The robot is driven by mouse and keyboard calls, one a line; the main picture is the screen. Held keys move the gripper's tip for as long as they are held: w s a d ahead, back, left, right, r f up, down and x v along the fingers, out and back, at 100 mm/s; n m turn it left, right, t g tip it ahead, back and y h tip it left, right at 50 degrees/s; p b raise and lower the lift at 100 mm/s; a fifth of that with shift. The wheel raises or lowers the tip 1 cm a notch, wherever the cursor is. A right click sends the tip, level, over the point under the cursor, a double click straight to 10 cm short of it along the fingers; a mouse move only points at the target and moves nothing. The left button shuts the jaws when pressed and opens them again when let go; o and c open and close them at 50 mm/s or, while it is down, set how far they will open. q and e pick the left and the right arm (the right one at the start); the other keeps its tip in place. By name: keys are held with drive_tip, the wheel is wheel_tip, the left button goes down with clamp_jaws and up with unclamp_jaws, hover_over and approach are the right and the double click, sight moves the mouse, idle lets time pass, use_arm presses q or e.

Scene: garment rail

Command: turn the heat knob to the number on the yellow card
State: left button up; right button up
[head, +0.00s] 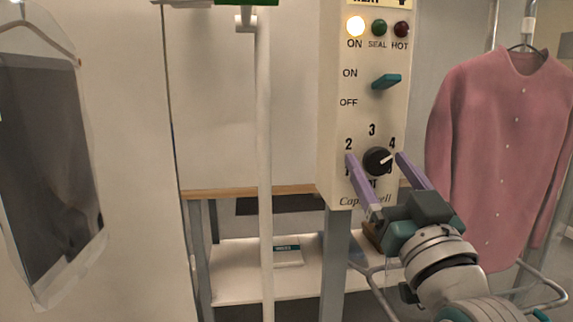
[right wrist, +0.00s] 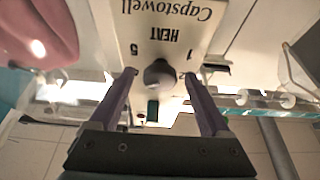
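The black heat knob (head: 377,161) is low on the cream control panel (head: 364,112), ringed by numbers, with 2, 3 and 4 plain. Its white pointer line aims right and slightly up, toward the 4 side. The yellow card (head: 373,2) is cut off by the top edge; the bottom of a dark figure resembling a 4 shows. My right gripper (head: 374,156) is open, one purple finger on each side of the knob. In the right wrist view the knob (right wrist: 159,74) sits between the fingers, with gaps beside it. My left gripper is not in view.
Above the knob are a teal ON/OFF lever (head: 386,81), a lit ON lamp (head: 355,27) and two dark lamps. A pink shirt (head: 503,140) hangs close on the right. A white pole (head: 264,170) stands left of the panel, and a dark garment in a clear bag (head: 50,160) hangs far left.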

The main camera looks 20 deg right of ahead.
drive_tip(key=v, duration=1)
drive_tip(key=shift+b, duration=0.4)
